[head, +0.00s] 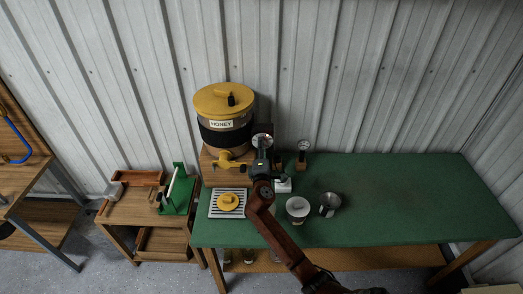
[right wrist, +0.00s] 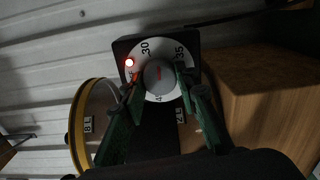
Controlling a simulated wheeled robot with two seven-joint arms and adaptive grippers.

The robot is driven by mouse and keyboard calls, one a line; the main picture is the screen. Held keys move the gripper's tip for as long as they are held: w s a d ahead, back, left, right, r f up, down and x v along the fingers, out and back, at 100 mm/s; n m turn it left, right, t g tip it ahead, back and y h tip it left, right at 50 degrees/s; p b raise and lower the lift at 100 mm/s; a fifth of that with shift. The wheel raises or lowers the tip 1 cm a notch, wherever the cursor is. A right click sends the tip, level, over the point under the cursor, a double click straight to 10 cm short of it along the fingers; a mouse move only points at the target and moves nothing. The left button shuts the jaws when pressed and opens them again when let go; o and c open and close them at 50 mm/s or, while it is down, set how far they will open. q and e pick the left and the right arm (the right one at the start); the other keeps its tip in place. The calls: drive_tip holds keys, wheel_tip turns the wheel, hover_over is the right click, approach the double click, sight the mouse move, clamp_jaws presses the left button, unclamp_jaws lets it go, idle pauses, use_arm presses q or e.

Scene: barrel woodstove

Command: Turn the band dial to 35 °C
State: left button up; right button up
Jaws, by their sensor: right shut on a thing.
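The band dial (right wrist: 166,53) is a white disc on a dark box, with a grey round knob (right wrist: 160,77) at its middle. In the right wrist view 30 stands at the upper left of the disc and 35 at the upper right; a number at the bottom is partly hidden. A red lamp (right wrist: 129,62) glows at its left edge. My right gripper (right wrist: 158,84) is shut on the knob, one green finger on each side. In the head view my right gripper (head: 262,154) covers part of the dial (head: 262,140). The knob's exact setting is unclear. My left gripper is out of view.
The honey tank (head: 223,103) with yellow lid and dark band stands left of the dial, its yellow tap (head: 228,161) above a slatted tray (head: 214,210). A lidded white jar (head: 298,208) and metal cup (head: 329,204) stand right of my arm. The green table's (head: 420,195) right half is clear.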

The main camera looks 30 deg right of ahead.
drive_tip(key=shift+f+m+b, duration=0.1)
drive_tip(key=shift+m+b, duration=1.85)
drive_tip(key=shift+m, duration=2.45)
drive_tip(key=o, duration=1.1)
drive_tip(key=shift+o, duration=0.2)
drive_tip(key=shift+s, duration=0.1)
drive_tip(key=v, duration=0.7)
drive_tip(key=shift+a, duration=0.15)
drive_tip(key=shift+s, duration=0.2)
